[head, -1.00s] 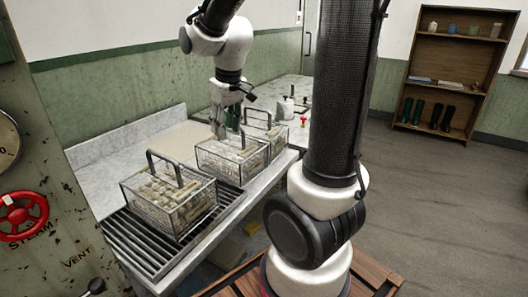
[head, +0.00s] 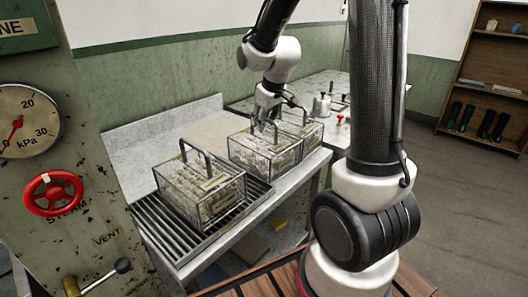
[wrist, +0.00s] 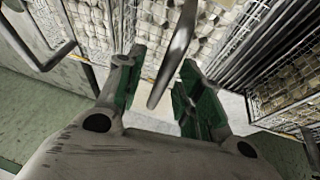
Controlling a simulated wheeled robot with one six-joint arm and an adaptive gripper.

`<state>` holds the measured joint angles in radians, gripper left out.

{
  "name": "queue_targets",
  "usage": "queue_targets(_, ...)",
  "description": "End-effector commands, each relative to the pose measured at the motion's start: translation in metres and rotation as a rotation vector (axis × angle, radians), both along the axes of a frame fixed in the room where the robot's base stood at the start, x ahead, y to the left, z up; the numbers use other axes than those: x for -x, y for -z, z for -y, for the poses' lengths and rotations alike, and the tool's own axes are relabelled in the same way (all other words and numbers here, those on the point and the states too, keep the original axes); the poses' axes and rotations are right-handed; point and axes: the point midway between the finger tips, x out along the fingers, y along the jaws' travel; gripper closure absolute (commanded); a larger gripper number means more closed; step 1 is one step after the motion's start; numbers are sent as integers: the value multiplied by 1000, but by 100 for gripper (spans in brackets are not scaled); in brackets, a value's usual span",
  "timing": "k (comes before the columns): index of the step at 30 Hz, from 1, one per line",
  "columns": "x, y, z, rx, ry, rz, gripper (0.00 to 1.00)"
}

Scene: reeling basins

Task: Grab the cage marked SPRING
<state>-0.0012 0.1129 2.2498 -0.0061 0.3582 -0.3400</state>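Three wire cages with upright handles, packed with pale pieces, stand in a row: a left cage (head: 200,192), a middle cage (head: 262,158) and a right cage (head: 310,136). No SPRING mark is readable on any of them. My gripper (head: 266,122) is down at the top of the middle cage, whose handle is mostly hidden behind it. In the wrist view my gripper (wrist: 160,85) is open, with green pads apart. A grey handle bar (wrist: 177,50) runs between the fingers, with a gap visible on both sides.
The left cage stands on a slatted drain rack (head: 180,245) on the grey bench (head: 150,133). Another handle (wrist: 40,60) is close on the left in the wrist view. A machine with a gauge (head: 25,120) and red valve wheel (head: 53,194) stands at left.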

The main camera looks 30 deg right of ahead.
Motion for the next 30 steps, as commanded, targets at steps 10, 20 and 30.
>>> queue_targets(10, 0, 0, 0, 0, 0, 0, 100)
queue_targets(20, 0, -1, 0, 0, 0, 2, 100)
queue_targets(30, -3, -8, -1, 0, 0, 4, 100)
